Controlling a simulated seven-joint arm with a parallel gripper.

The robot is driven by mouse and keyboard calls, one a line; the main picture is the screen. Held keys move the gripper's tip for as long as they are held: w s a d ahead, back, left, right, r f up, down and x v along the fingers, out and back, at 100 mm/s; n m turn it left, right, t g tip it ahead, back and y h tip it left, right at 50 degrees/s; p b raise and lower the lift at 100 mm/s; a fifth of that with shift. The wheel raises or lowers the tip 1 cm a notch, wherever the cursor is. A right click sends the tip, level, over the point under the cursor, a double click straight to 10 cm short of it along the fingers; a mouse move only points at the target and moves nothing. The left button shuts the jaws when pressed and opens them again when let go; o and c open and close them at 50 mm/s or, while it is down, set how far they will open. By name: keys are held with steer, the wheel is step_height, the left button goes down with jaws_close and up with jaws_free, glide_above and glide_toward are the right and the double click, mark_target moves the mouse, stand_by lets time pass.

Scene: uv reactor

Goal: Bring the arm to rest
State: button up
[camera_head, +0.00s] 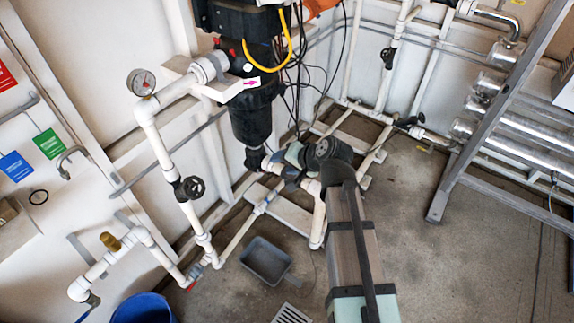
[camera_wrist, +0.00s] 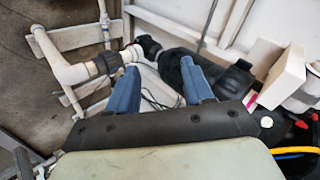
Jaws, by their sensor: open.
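My gripper (camera_wrist: 158,78) shows in the wrist view as two blue fingers set well apart, with nothing held between them. In the head view my gripper (camera_head: 274,170) is small and partly hidden by my own wrist; it is beside the lower end of the black filter housing (camera_head: 255,118). In the wrist view the black housing (camera_wrist: 175,62) lies behind the fingers, and I cannot tell whether they touch it. My arm reaches in from the bottom of the head view.
White pipes (camera_head: 167,150) with a pressure gauge (camera_head: 141,82) and a black valve wheel (camera_head: 189,188) stand left. A grey dustpan (camera_head: 266,262) and a blue bucket (camera_head: 143,308) are on the floor. A metal ladder (camera_head: 482,120) leans right; concrete floor (camera_head: 410,200) before it is clear.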

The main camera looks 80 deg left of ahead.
steer(key=shift+w+d+f, duration=0.25)
steer(key=shift+f, duration=0.1)
stand_by(0.5)
